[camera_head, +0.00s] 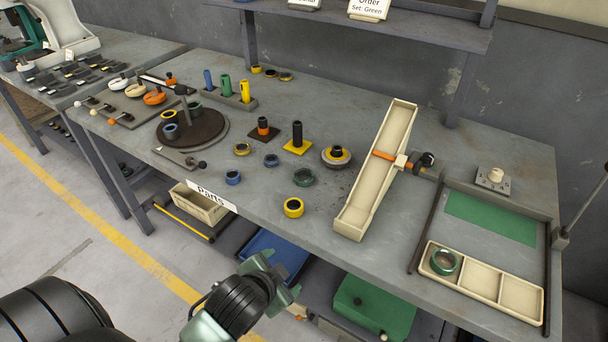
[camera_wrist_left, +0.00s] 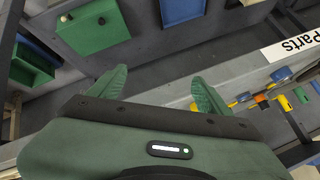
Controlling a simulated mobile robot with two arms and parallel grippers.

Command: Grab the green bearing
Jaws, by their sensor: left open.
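A dark green bearing (camera_head: 304,177) lies flat on the middle of the workbench, between the yellow and blue rings. Another green ring (camera_head: 445,261) sits in the left compartment of a cream tray at the right. My left gripper (camera_head: 280,274) is open and empty, in front of the bench's front edge, below and nearer than the bearing on the bench. In the left wrist view its two green fingers (camera_wrist_left: 158,90) are spread apart with nothing between them. My right gripper is not in view.
A yellow ring (camera_head: 293,208) lies near the bench's front edge, blue rings (camera_head: 233,177) further left. A sloped cream chute (camera_head: 352,222) stands right of the bearing. Black posts (camera_head: 297,136) stand behind it. Blue and green bins (camera_head: 373,308) are under the bench.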

